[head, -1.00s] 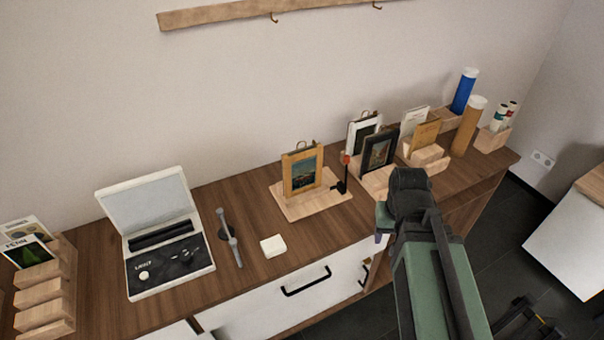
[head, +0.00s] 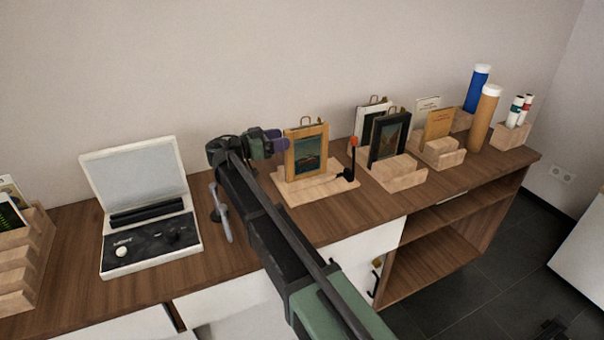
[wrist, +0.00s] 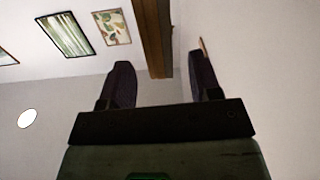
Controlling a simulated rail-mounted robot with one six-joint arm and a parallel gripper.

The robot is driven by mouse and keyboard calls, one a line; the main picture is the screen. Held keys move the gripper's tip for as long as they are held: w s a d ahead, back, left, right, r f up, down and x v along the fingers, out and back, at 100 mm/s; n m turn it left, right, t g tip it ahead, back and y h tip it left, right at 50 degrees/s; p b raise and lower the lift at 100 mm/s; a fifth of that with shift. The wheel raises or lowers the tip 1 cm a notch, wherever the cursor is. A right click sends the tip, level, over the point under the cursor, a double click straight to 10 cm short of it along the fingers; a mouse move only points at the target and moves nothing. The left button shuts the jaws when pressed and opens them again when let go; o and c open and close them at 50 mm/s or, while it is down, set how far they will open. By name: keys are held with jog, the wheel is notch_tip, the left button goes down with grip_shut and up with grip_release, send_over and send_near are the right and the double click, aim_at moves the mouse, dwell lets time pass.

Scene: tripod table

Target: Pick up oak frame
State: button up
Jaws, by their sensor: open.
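The oak frame (head: 306,130), a light wooden frame around a dark landscape picture, stands upright on a pale wooden base (head: 318,188) on the sideboard. My gripper (head: 279,143) is at its upper left side, fingers pointing right toward it. In the head view the fingertips reach close to the frame's left edge; contact cannot be told. In the wrist view my gripper (wrist: 160,82) is open, with both dark fingers apart. A brown wooden bar (wrist: 153,40), which looks like the frame's edge, shows beyond and between the fingers, nearer the right one.
A red-tipped black post (head: 352,158) stands on the base, right of the frame. A black frame (head: 388,138) and a white frame (head: 370,112) stand farther right. An open white case (head: 140,205) and a grey tool (head: 222,212) lie left.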

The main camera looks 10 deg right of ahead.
aim_at(297, 141)
jog(key=shift+m, duration=0.4)
jog(key=d, duration=0.2)
jog(key=d+f, duration=0.1)
jog(key=d, duration=0.1)
jog(key=w+d, duration=0.1)
jog(key=shift+d+f, duration=0.4)
grip_shut()
